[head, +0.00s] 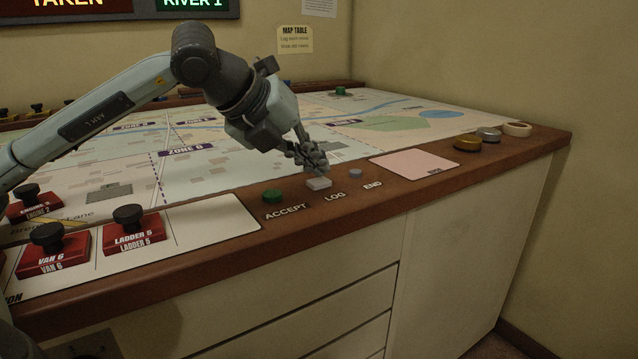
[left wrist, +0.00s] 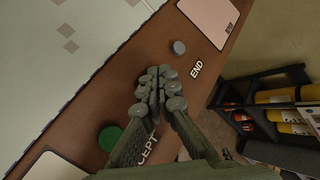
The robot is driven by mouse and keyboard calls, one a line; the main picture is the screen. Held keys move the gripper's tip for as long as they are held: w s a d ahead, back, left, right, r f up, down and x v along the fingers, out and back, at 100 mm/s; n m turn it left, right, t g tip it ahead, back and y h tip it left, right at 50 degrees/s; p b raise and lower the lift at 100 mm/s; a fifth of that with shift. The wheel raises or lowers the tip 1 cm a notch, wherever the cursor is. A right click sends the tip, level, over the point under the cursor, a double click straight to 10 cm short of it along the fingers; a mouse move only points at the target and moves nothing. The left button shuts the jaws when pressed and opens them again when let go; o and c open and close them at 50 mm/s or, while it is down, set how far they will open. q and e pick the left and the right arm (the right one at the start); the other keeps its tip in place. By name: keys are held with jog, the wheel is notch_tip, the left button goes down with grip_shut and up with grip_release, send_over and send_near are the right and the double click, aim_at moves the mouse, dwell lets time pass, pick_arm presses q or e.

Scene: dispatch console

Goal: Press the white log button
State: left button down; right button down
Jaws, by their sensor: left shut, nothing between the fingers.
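The white log button (head: 318,184) is a small pale square block on the wooden front rim of the map table, above the word LOG. My left gripper (head: 316,168) is shut and empty, with its fingertips right at the button's back edge in the head view. I cannot tell whether they touch it. In the left wrist view the shut fingers (left wrist: 160,88) hide the log button and its label. My right gripper is in neither view.
The green accept button (head: 272,196) is left of the log button, and the grey end button (head: 355,174) is right of it. A pink card (head: 414,164) lies further right. Red vehicle blocks with black knobs, such as Ladder 5 (head: 133,232), stand at the left.

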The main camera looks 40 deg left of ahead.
aim_at(315, 182)
pick_arm(q)
jog(key=shift+w+d+f+b, duration=0.1)
jog(key=shift+d+f+b, duration=0.1)
jog(key=shift+f+b, duration=0.3)
jog(key=shift+d+f+b, duration=0.2)
jog(key=shift+f+b, duration=0.2)
jog(key=shift+f, duration=0.1)
dwell(0.9)
jog(key=shift+r, duration=0.1)
jog(key=shift+s+a+r+p, duration=0.1)
jog(key=shift+s+r+p, duration=0.15)
jog(key=shift+r+p, duration=0.45)
jog(key=shift+r, duration=0.15)
jog(key=shift+w+a+r+p, duration=0.15)
jog(key=shift+w+r+p, duration=0.05)
jog(key=shift+r+p, duration=0.7)
notch_tip(315, 182, up, 3)
jog(key=p, duration=0.3)
jog(key=shift+a+r, duration=0.1)
jog(key=shift+r, duration=0.05)
